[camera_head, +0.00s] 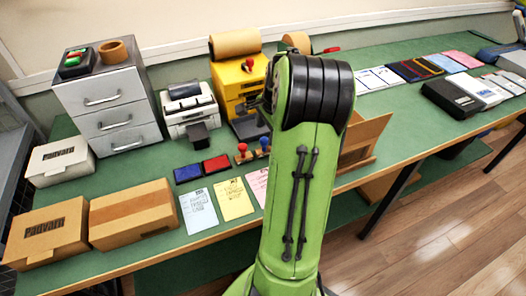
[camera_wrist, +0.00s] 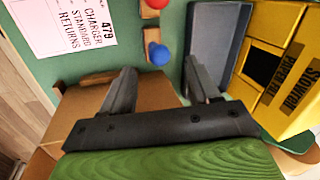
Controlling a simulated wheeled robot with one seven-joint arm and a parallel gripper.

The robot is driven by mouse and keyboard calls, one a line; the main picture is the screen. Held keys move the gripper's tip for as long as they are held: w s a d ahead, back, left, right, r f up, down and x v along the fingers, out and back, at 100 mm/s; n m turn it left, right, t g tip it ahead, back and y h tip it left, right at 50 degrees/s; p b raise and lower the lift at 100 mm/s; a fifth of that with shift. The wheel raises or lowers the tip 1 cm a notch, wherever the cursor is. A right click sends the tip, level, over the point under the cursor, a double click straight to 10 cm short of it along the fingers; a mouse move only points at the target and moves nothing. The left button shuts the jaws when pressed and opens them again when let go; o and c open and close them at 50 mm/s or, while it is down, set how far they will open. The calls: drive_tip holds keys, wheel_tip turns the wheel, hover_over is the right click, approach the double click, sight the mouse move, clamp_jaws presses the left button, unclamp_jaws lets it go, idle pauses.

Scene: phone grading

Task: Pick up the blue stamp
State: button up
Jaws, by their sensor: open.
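The blue stamp (camera_head: 264,144) stands on the green table, just right of the red stamp (camera_head: 242,150). In the wrist view the blue stamp's round blue knob (camera_wrist: 160,54) shows near the top middle, with its wooden part beside it. The red stamp's knob (camera_wrist: 156,3) is cut by the top edge. My gripper (camera_wrist: 160,72) is open and empty. The blue knob appears between the fingertips and slightly beyond them, with no contact visible. How high the fingertips are above it I cannot tell. In the head view my arm hides the gripper.
The yellow unit (camera_wrist: 283,55) and a grey tray (camera_wrist: 220,45) lie right of the stamp in the wrist view. A cardboard box (camera_wrist: 75,112) is close under the left finger. Blue (camera_head: 187,174) and red (camera_head: 216,165) ink pads and paper sheets (camera_head: 199,211) lie left of the stamps.

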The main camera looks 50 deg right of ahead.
sight(265, 139)
drive_tip(key=b+x, duration=0.2)
drive_tip(key=x, duration=0.4)
drive_tip(key=shift+w+f, duration=0.1)
drive_tip(key=shift+f, duration=0.2)
drive_tip(key=shift+r, duration=0.15)
drive_tip(key=shift+c, duration=0.2)
drive_tip(key=shift+a, duration=0.1)
clamp_jaws()
wheel_tip(265, 139, up, 10)
drive_tip(key=p, duration=0.3)
